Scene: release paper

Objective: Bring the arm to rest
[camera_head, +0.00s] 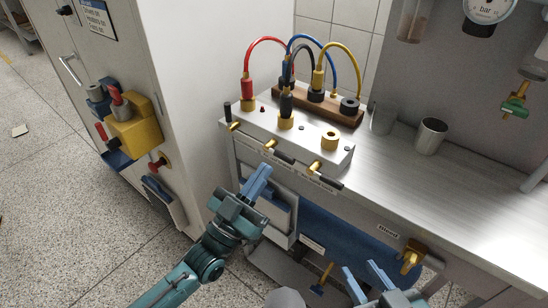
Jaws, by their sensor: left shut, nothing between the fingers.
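My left gripper (262,170) is in the middle of the camera_head view, in front of the steel workbench and below its front edge. Its blue fingers are together with nothing visible between them. My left arm comes in from the bottom left. My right gripper (360,268) is at the bottom edge, right of centre. Its two blue fingers stand apart with nothing visible between them. The rest of my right arm is mostly out of view.
The steel workbench (468,205) carries a panel (312,145) with brass fittings, coloured cables and a metal cup (430,136). A grey holder (283,218) is close beside my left gripper. A cabinet (185,70) with a yellow box (136,133) stands left. Open floor lies at left.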

